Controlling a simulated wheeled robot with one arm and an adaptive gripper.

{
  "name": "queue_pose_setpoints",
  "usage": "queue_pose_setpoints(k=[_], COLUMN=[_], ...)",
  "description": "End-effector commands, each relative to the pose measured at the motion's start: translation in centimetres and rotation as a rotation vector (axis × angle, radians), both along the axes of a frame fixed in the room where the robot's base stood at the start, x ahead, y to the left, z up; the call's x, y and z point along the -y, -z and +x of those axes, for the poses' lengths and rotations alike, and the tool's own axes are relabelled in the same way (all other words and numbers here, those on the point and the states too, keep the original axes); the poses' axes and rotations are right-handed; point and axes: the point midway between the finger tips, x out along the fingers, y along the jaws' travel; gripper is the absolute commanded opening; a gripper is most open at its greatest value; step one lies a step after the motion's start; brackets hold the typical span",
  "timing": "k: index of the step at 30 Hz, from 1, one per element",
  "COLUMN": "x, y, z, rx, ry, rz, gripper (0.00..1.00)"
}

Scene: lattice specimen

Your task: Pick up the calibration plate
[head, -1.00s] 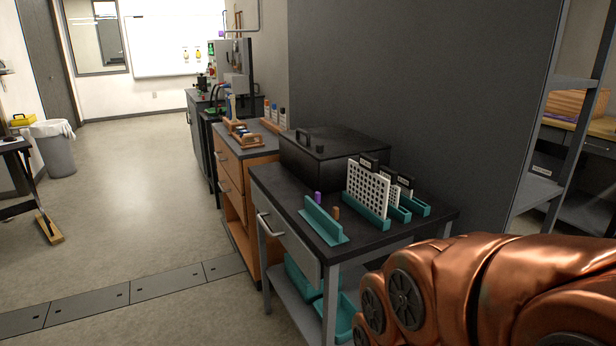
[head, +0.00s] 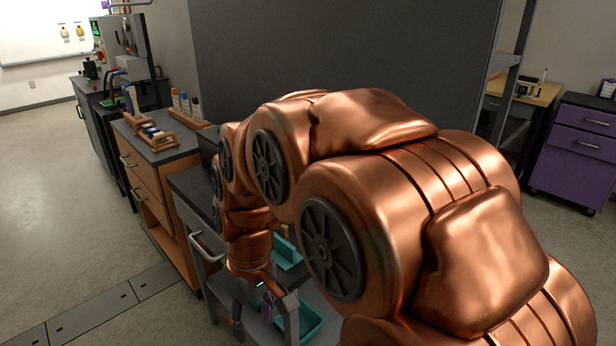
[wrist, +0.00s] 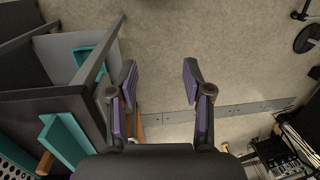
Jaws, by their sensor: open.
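I cannot make out a piece clearly marked as the calibration plate in the present views. My copper arm hides most of the dark bench top (head: 186,189) in the head view. In the wrist view, part of a perforated piece (wrist: 14,167) shows at the lower left corner, cut off by the frame. A teal upright holder (wrist: 66,139) is beside it, on the bench. My gripper (wrist: 158,76) is open and empty over bare floor, right of the bench edge. In the head view my gripper (head: 265,312) hangs low in front of the bench.
A grey bench frame bar (wrist: 100,55) is close left of my gripper in the wrist view. Teal bins (head: 310,318) sit on the lower shelf. A wooden-drawer cabinet (head: 150,178) adjoins the bench. Open floor (head: 60,200) lies to the left. A purple cabinet (head: 577,150) stands at right.

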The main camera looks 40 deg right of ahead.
Motion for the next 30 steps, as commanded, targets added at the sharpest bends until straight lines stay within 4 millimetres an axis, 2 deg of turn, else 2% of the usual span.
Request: queue_pose_setpoints(k=[1, 5, 9, 12, 15, 18, 21, 24, 27, 30], x=[1.7, 6.3, 12.6, 17.9, 23.1, 27.2, 30.4, 32.4, 33.4, 33.6], y=[-2.5, -5.9, -9.5, -11.9, -14.0, -15.4, -16.2, -16.6, -16.7, -16.1], z=[2.2, 6.9, 10.9, 13.1, 14.4, 14.9, 15.0, 15.0, 15.0, 15.3], rx=[0.033, 0.126, 0.226, 0.295, 0.357, 0.401, 0.433, 0.451, 0.461, 0.461], ry=[0.015, 0.024, 0.035, 0.042, 0.048, 0.049, 0.050, 0.049, 0.050, 0.048], rz=[0.009, 0.022, 0.014, -0.006, -0.036, -0.067, -0.093, -0.110, -0.119, -0.119], gripper=[0.50, 0.50, 0.50, 0.50, 0.50, 0.50, 0.50, 0.50, 0.50, 0.50])
